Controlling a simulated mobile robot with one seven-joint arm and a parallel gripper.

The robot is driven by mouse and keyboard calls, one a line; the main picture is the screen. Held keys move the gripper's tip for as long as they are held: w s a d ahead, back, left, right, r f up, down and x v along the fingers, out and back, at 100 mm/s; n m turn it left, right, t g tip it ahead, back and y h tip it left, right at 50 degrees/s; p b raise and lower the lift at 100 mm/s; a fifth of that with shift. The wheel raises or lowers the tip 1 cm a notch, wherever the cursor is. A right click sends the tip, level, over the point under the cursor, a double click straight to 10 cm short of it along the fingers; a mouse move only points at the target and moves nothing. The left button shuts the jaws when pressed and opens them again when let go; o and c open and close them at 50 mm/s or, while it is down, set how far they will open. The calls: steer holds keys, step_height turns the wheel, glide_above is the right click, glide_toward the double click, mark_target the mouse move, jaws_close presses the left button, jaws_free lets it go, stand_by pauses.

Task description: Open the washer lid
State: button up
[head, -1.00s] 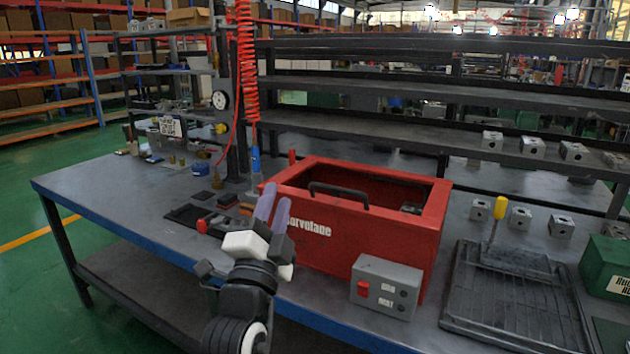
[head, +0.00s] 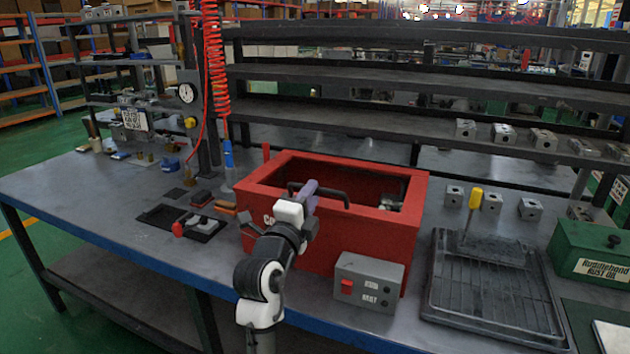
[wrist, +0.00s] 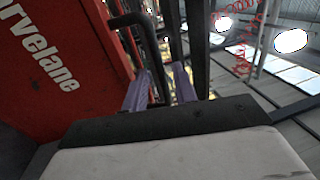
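The washer is a red box (head: 330,240) with white lettering on its front. A dark rectangular area fills its top; whether this is an opening or a see-through lid I cannot tell. A black bar handle (head: 332,194) arches over its front rim. My gripper (head: 309,190) is at the left part of the handle, with its purple fingers pointing up towards it. In the wrist view, the two fingers (wrist: 160,85) are apart, and the black handle (wrist: 157,55) runs between them. Contact is not clear. The red washer front (wrist: 60,60) lies to the left there.
A grey switch box (head: 368,281) with a red button stands before the washer's right front. A black tray (head: 180,221) lies left, a wire-rack tray (head: 490,290) right, with a yellow-handled tool (head: 474,205). A green box (head: 592,253) is at far right.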

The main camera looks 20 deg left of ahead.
steer(key=shift+w+r+p, duration=0.15)
steer(key=shift+w+p, duration=0.05)
steer(key=shift+w, duration=0.6)
steer(key=shift+w+r+p, duration=0.15)
steer(key=shift+w, duration=0.6)
jaws_close()
